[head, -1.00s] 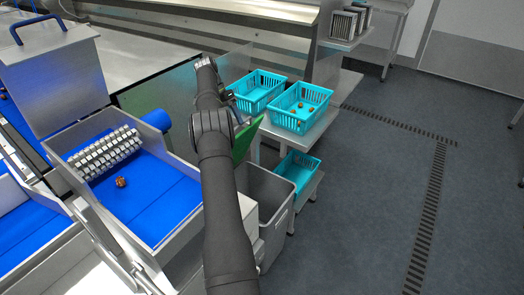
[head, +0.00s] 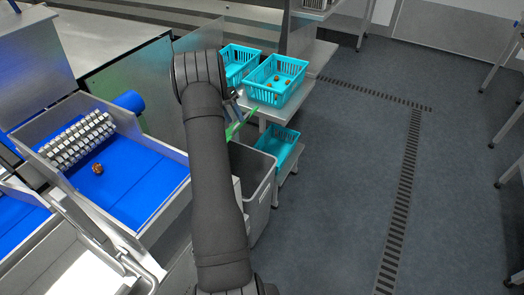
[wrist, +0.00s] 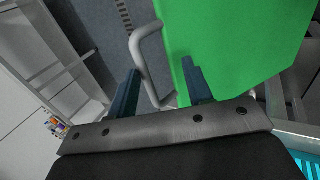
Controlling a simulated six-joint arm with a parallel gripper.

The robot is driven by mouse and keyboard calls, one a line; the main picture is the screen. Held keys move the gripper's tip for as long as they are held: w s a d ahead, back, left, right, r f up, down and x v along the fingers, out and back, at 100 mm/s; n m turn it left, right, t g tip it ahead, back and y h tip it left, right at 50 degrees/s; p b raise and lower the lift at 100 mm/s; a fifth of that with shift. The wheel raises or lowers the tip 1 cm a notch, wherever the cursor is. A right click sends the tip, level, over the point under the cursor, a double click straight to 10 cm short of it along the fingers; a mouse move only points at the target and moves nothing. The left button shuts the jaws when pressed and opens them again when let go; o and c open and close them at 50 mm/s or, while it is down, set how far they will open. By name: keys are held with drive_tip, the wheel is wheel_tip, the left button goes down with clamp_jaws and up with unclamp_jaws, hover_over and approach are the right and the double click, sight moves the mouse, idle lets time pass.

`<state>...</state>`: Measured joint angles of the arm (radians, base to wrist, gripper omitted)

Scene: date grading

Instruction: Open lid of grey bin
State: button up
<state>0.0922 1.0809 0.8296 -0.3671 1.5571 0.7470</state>
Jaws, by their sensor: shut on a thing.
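The grey bin (head: 262,190) stands below the shelf, right of my arm in the head view, with part of its open mouth showing. Its green lid (head: 236,128) is raised and tilted, seen as a narrow strip partly behind my arm. In the wrist view the lid (wrist: 235,45) fills the upper right, with a grey bar handle (wrist: 141,48) at its edge. My gripper (wrist: 161,88) is shut on the handle, which runs between its two fingers. In the head view my arm hides most of the gripper and part of the bin.
Turquoise crates (head: 276,82) stand on the shelf just behind the lid, one holding dates. Another turquoise crate (head: 284,146) sits lower, beside the bin. The blue sorting belt (head: 130,185) lies to the left. The floor (head: 350,190) on the right is clear.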

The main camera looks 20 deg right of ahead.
drive_tip(key=s+d+f, duration=0.8)
drive_tip(key=f, duration=0.4)
drive_tip(key=shift+s+d+f, duration=0.3)
drive_tip(key=shift+d+f, duration=0.05)
drive_tip(key=shift+f, duration=0.05)
drive_tip(key=shift+r, duration=0.1)
drive_tip(key=w+a+r, duration=1.1)
drive_tip(key=r, duration=0.3)
drive_tip(key=shift+w+a+r, duration=0.15)
drive_tip(key=shift+r, duration=0.15)
